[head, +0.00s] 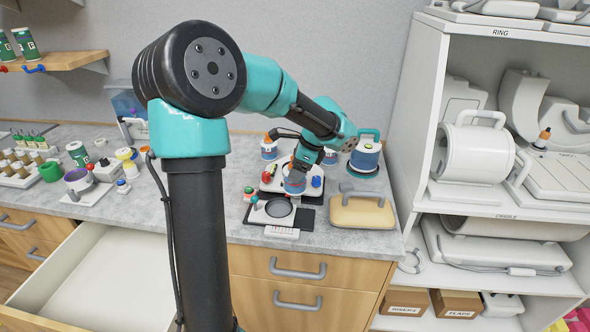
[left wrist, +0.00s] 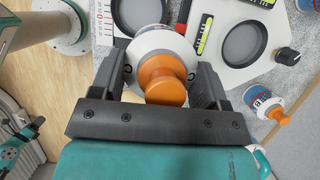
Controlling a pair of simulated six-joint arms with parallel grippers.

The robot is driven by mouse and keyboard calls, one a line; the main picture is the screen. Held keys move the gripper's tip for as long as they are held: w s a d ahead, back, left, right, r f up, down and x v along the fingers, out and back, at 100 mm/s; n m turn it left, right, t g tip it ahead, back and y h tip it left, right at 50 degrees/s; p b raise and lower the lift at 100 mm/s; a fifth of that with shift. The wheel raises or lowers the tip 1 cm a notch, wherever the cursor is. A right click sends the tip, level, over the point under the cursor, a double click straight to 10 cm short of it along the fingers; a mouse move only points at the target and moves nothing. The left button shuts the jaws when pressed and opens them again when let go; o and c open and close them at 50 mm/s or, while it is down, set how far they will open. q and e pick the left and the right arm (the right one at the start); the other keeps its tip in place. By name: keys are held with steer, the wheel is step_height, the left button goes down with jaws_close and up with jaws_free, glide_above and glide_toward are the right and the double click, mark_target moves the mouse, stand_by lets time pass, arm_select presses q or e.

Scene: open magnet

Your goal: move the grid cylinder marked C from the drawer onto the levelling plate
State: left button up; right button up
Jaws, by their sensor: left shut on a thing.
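My left gripper (head: 298,166) is shut on a blue-and-white cylinder with an orange knob (left wrist: 165,80). A letter C shows on its white top in the left wrist view. In the head view the held cylinder (head: 294,182) hangs over the counter, in front of the levelling plate (head: 268,184). That plate is white, with a spirit level and a dark round recess in the left wrist view (left wrist: 215,65). Whether the cylinder touches anything below is hidden. The drawer (head: 100,275) stands open at lower left, its visible inside empty.
Another orange-capped cylinder (head: 269,149) stands behind. A tan-topped block with a handle (head: 362,211) and a blue canister (head: 366,156) are to the right. A white shelf unit (head: 410,120) bounds the right side.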

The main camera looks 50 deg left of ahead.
arm_select(q)
steer(key=w+a+f, duration=0.1)
steer(key=w+a, duration=0.9)
steer(key=a, duration=0.1)
steer(key=shift+w+a+f, duration=0.2)
steer(key=shift+w+a, duration=0.1)
steer(key=shift+a, duration=0.1)
steer(key=shift+f, duration=0.15)
steer(key=shift+f, duration=1.65)
steer(key=shift+f, duration=0.25)
steer(key=o, duration=1.1)
